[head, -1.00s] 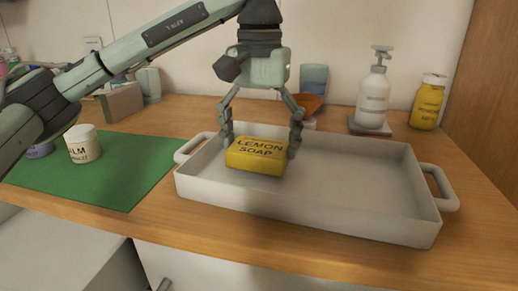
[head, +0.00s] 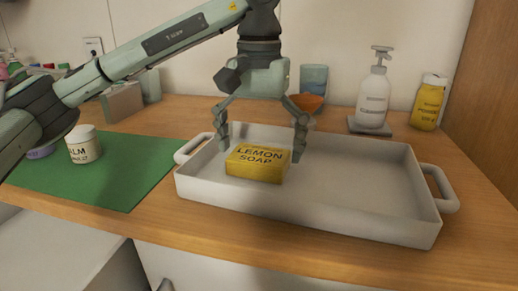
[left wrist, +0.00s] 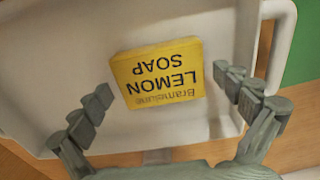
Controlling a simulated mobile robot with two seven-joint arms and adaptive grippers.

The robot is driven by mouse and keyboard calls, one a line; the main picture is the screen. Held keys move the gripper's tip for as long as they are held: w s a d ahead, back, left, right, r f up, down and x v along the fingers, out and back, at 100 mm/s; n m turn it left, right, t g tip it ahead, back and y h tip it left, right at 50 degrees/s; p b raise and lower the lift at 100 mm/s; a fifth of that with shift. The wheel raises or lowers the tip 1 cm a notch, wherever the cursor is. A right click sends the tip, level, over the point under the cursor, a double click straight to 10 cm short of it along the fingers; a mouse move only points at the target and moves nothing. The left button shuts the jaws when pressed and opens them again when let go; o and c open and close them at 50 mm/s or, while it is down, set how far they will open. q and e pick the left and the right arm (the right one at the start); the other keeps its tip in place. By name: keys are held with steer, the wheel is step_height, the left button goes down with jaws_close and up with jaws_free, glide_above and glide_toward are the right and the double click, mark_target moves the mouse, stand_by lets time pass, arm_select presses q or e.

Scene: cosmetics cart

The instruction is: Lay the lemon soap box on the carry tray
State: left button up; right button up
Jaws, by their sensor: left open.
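The yellow lemon soap box (head: 257,163) lies flat in the left part of the white carry tray (head: 345,222), label up. It also shows in the left wrist view (left wrist: 158,76), on the tray floor (left wrist: 60,50). My left gripper (head: 261,153) is open, with its fingers apart on either side of the box and clear of it. In the left wrist view my left gripper's fingertips (left wrist: 165,90) show gaps to both sides of the box. My right gripper is not in view.
A green mat (head: 110,175) with a white jar (head: 83,145) lies left of the tray. A pump bottle (head: 372,95), a yellow bottle (head: 428,103), an orange bowl (head: 306,102) and a blue cup (head: 314,78) stand behind. The tray's right part is empty.

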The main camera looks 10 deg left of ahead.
mark_target(260, 154)
arm_select(q)
steer(key=shift+r, duration=0.5)
step_height(260, 154, up, 4)
steer(key=shift+f, duration=0.2)
step_height(260, 154, up, 8)
steer(key=p, duration=0.1)
steer(key=shift+f+p, duration=0.2)
steer(key=shift+p, duration=0.15)
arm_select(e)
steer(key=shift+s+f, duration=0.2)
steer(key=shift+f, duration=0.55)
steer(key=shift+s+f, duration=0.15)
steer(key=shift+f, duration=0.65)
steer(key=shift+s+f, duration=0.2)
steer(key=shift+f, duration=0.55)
